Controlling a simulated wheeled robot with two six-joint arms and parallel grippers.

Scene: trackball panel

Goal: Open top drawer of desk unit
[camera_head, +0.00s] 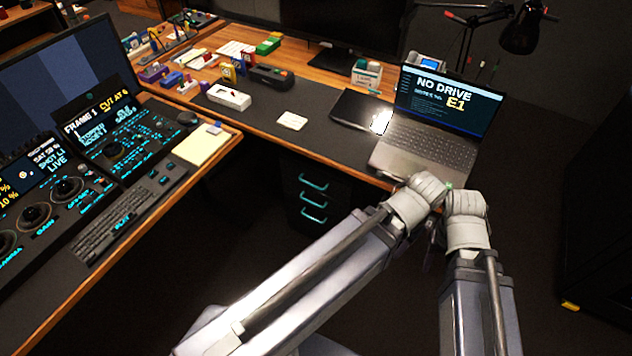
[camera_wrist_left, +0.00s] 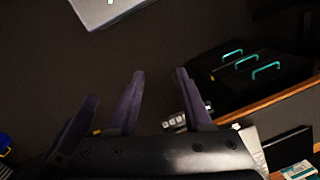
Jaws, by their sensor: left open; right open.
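The desk unit (camera_head: 298,214) is a dark drawer block under the desk, with three teal handles one above another. Its top drawer handle (camera_head: 313,182) is visible, and the drawers look closed. In the left wrist view the handles are at the upper right, with the top handle (camera_wrist_left: 266,70) nearest the wooden desk edge. My left gripper (camera_wrist_left: 158,74) is open and empty, apart from the handles. In the head view it is to their right, near the laptop's front edge. My right gripper (camera_head: 448,187) is close beside it; its fingers are mostly hidden.
A laptop (camera_head: 430,145) stands open on the desk corner above my grippers. A dark tablet (camera_head: 361,111) and a white card (camera_head: 292,121) lie on the desktop. A control desk (camera_head: 105,185) stands at the left. The dark floor before the drawers is clear.

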